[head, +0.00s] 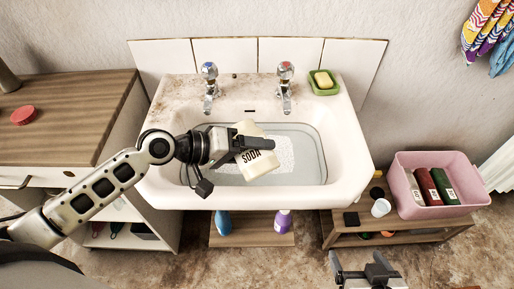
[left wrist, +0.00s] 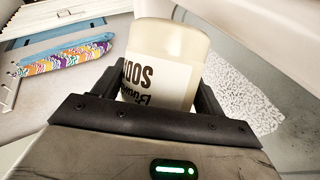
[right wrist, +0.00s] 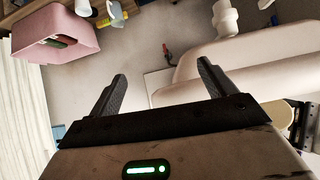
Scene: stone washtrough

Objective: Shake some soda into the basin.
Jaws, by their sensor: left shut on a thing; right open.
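A cream container labelled SODA (head: 262,166) is held over the basin (head: 312,172) of the white sink. It is tilted, and its label also shows in the left wrist view (left wrist: 160,82). My left gripper (head: 256,146) is shut on it. A speckled white patch (head: 286,150) shows in the basin beside the container, and in the left wrist view (left wrist: 240,95) too. The container's mouth cannot be made out clearly. My right gripper (head: 357,264) is open and empty, low in front of the sink; its spread fingers show in the right wrist view (right wrist: 160,95).
A round red object (head: 23,115) lies on the wooden counter (head: 70,105) at left. Two taps (head: 209,90) stand behind the basin. A yellow soap in a green dish (head: 323,85) sits at the sink's back right. A pink bin (head: 440,209) with bottles stands right, on a low wooden bench.

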